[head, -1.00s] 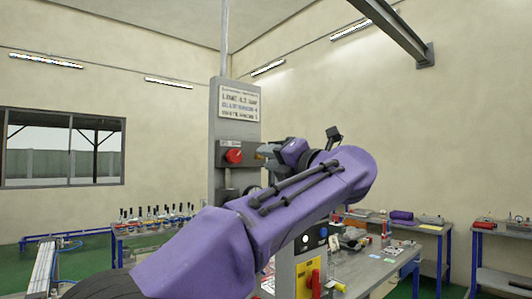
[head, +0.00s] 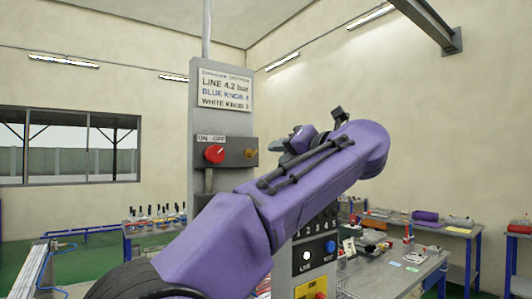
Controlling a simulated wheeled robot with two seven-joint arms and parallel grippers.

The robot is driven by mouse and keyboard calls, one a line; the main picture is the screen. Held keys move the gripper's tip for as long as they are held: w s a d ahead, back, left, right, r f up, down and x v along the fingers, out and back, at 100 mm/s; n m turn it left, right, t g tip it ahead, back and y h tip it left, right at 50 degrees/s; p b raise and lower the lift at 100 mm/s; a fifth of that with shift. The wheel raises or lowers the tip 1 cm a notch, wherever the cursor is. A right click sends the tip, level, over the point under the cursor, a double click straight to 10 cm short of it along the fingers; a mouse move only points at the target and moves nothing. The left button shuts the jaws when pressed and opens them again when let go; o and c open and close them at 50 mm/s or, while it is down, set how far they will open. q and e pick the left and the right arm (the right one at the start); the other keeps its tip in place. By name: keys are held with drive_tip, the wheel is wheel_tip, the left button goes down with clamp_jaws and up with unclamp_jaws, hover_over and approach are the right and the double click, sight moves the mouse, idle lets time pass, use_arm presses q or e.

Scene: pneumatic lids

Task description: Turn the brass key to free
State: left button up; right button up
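A small brass key (head: 250,153) sits on the front of a dark box on the grey post, right of a red knob (head: 214,154) under an "ON OFF" label. My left arm reaches up across the picture from below. My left gripper (head: 277,146) is just right of the brass key, pointing left, and a gap of wall shows between them. Its fingers are small and partly hidden by my arm, so I cannot tell whether they are open or shut. My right gripper is not in view.
A sign (head: 225,90) on the post reads "LINE 4.2 bar", "BLUE KNOB 4", "WHITE KNOB 3". A lower panel has a white knob (head: 306,256) and a blue knob (head: 330,247). A workbench (head: 385,278) stands at right; a table with several bottles stands behind at left.

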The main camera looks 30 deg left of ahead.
sight(256, 152)
use_arm(q)
drive_tip(key=x, duration=0.3)
drive_tip(key=p+x, duration=0.1)
drive_tip(key=x, duration=0.2)
drive_tip(key=s+p+x, duration=0.1)
drive_tip(key=x, duration=0.1)
drive_tip(key=shift+a+r, duration=0.1)
drive_tip(key=shift+a, duration=0.5)
drive_tip(key=shift+w+p, duration=0.25)
drive_tip(key=shift+p, duration=0.05)
drive_tip(key=shift+s+d, duration=0.2)
drive_tip(key=shift+s, duration=0.05)
drive_tip(key=shift+s+r, duration=0.1)
drive_tip(key=shift+s, duration=0.05)
drive_tip(key=shift+c, duration=1.2)
clamp_jaws()
